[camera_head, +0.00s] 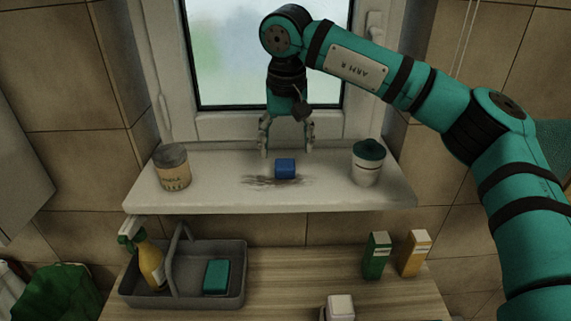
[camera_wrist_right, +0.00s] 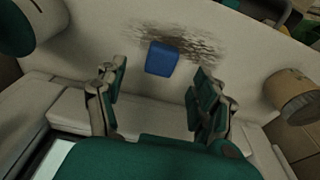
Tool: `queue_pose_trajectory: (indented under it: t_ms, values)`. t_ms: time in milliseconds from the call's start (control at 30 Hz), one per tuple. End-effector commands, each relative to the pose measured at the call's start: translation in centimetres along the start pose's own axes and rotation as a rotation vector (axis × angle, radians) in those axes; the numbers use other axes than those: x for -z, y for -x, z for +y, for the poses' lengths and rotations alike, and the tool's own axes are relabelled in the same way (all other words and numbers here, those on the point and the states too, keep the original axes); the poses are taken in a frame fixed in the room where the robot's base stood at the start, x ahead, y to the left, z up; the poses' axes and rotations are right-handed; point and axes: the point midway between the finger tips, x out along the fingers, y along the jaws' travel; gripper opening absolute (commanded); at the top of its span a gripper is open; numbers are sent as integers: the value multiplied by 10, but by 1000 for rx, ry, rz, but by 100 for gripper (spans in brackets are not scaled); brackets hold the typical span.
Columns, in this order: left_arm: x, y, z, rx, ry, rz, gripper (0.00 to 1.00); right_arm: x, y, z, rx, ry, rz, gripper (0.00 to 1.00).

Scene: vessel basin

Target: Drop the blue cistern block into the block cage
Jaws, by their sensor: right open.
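The blue cistern block (camera_head: 285,168) lies on the white window ledge (camera_head: 330,198), beside a dark smudge. My right gripper (camera_head: 287,150) points down over the ledge, just behind the block in the head view. Its jaws are open and empty. In the right wrist view the blue block (camera_wrist_right: 162,58) shows just beyond the spread fingertips (camera_wrist_right: 158,80), apart from both. I cannot make out the block cage in either view. My left gripper is not in view.
A labelled tin (camera_head: 173,168) stands left on the ledge, and a white pot with a green lid (camera_head: 367,163) stands right. Below, a grey caddy (camera_head: 197,294) holds a spray bottle and a green sponge. Two cartons (camera_head: 377,256) and a whitish item (camera_head: 339,307) are on the wooden counter.

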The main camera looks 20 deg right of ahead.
Motion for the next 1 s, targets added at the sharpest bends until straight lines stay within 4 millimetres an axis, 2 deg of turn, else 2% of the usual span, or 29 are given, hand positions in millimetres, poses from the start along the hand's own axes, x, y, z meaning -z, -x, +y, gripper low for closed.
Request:
queue_pose_trajectory:
  t_ms: [200,367,500,767,1000]
  values:
    - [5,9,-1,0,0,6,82,1,-13,0,0,-1,-2,69]
    - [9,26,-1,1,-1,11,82,4,-35,-1,-1,0,-4,69]
    - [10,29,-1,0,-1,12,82,3,-54,-1,0,0,-1,69]
    - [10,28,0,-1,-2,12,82,3,-60,-2,2,0,0,69]
    - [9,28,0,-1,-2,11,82,3,-59,-2,2,0,0,40]
